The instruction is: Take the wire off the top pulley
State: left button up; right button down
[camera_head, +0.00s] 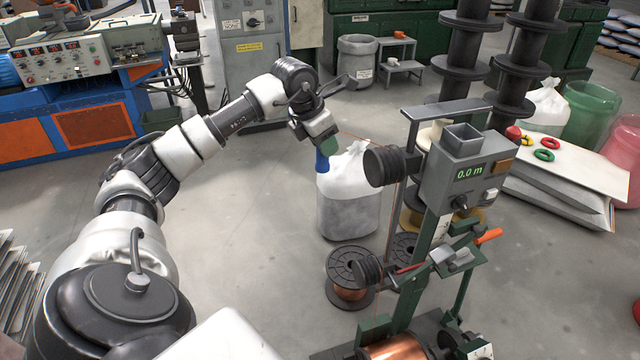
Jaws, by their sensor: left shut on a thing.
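The top pulley (388,166), a dark grooved roller, sits on the left side of the machine's upper part. A thin reddish wire (391,215) runs up to it from below. A faint stretch of wire also shows between the pulley and my left gripper (324,158). That gripper is to the left of the pulley, pointing down in front of a white sack, with blue and green at its fingers. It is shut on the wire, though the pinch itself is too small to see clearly. Whether wire still lies in the pulley's groove cannot be told. My right gripper is out of view.
The machine carries a meter box (468,172) reading 0.0 m and an orange-handled lever (488,236). A lower roller (368,270) and copper spools (347,278) are below. The white sack (347,195) stands close behind my left gripper. Open floor lies left of it.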

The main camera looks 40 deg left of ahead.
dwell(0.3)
pick_arm(q)
jog(key=s+d, duration=0.5)
jog(key=d, duration=0.5)
jog(key=shift+s+d+b, duration=0.25)
jog(key=shift+d+b, duration=0.1)
jog(key=shift+b, duration=0.1)
dwell(0.3)
jog(key=s+d+f+b, duration=0.2)
jog(key=d+f+b, duration=0.2)
jog(key=f+b, duration=0.1)
jog(key=shift+s+d+f+b, duration=0.15)
jog(key=shift+f+b, duration=0.15)
jog(key=shift+f, duration=0.4)
dwell(0.6)
